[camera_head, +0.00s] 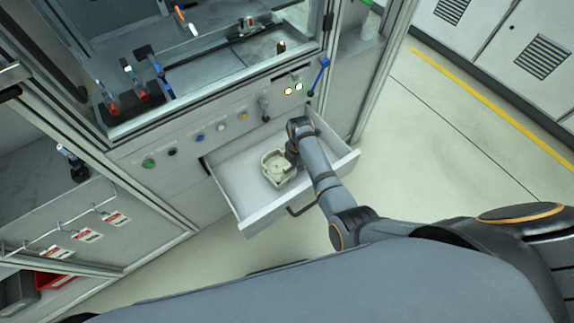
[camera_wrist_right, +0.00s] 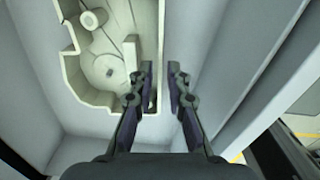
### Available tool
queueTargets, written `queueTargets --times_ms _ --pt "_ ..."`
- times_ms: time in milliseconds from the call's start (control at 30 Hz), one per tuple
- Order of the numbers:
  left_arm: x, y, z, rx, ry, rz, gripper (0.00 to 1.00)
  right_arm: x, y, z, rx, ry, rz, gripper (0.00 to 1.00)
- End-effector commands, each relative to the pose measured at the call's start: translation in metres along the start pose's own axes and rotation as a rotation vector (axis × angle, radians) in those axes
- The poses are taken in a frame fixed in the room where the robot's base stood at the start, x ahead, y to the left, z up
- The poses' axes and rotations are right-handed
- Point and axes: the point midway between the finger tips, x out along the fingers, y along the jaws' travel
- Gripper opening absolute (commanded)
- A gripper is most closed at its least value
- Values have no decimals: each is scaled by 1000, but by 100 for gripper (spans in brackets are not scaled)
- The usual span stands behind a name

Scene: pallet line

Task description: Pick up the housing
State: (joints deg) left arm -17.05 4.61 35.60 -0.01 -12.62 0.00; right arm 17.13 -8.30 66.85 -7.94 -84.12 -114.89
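The housing (camera_head: 272,170) is a pale beige, open-topped casting with a stepped outline. It lies in the pulled-out white drawer (camera_head: 238,193). My right gripper (camera_head: 291,155) reaches down into the drawer at the housing's right side; the arm hides its fingers in the head view. In the right wrist view, the housing (camera_wrist_right: 92,68) fills the upper left. The right gripper (camera_wrist_right: 160,72) is open there, its two dark fingers apart on either side of the housing's side wall. I cannot tell whether either finger touches the wall. My left gripper is not in view.
The drawer walls stand close around the housing, with bare drawer floor to its left. Above is a cabinet front with coloured buttons (camera_head: 198,138) and a blue-handled lever (camera_head: 319,75). A drawer handle (camera_head: 300,208) sticks out in front. Open floor (camera_head: 455,140) lies to the right.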

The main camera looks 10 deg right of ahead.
Motion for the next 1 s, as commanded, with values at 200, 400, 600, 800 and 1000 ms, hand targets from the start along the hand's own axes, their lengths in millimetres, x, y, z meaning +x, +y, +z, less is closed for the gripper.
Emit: queueTargets --times_ms 200,400,600,800,1000 --pt "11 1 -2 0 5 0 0 40 -1 1 -1 0 -4 16" --pt "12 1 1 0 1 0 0 46 0 1 0 0 -1 16" --pt "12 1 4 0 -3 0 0 46 0 1 0 0 -2 4" --pt "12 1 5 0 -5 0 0 46 0 1 0 0 -2 0" --pt "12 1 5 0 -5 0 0 46 0 1 0 0 -1 0"
